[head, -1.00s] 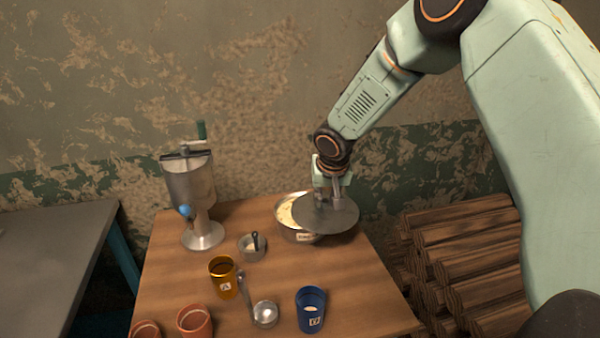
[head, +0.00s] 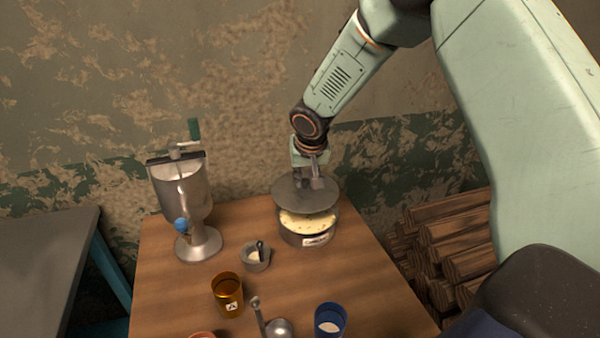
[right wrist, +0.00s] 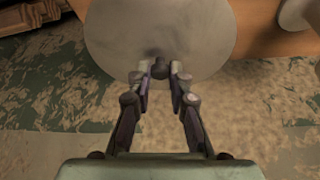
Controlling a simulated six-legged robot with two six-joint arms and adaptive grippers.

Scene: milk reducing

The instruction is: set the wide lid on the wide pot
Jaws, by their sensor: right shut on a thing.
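The wide lid (head: 290,199) is a flat grey metal disc. My right gripper (head: 311,181) is shut on it from above. The front of the contents shows uncovered. My left gripper is not in view.
A metal hand-cranked machine (head: 186,200) stands left on the wooden table (head: 180,290). A small bowl (head: 256,262), an amber cup (head: 228,294), a ladle (head: 277,326) and a blue cup (head: 330,320) stand nearer. Stacked logs (head: 450,240) are at right.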

